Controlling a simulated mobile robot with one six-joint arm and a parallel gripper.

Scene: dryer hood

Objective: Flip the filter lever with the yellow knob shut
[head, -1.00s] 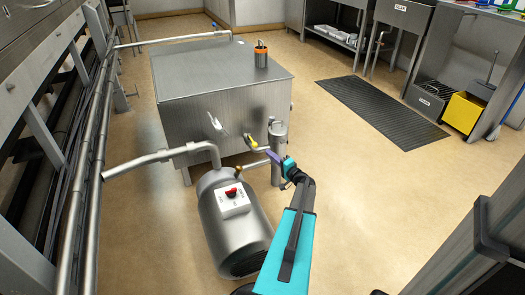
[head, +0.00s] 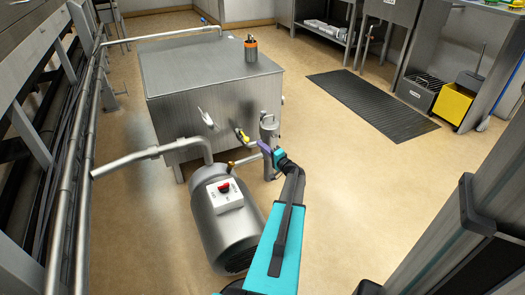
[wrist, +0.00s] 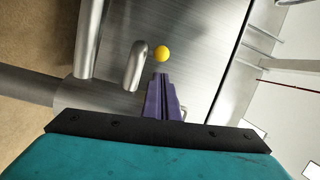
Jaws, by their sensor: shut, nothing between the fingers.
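The yellow knob (head: 241,134) of the filter lever is in front of the steel tank, just left of the upright filter cylinder (head: 268,129). In the wrist view the yellow knob (wrist: 162,53) shows as a round ball just beyond my fingertips, with a small gap in the picture. My gripper (head: 263,146) has purple fingers and is to the right of the knob, in front of the filter cylinder. In the wrist view my gripper (wrist: 161,78) is shut and empty. The lever's arm and pivot are too small to make out clearly.
A steel tank (head: 215,75) stands behind, with a pale handle (head: 207,118) on its front. Pipes (head: 150,155) run along the left. Open floor lies right, with a black mat (head: 370,105).

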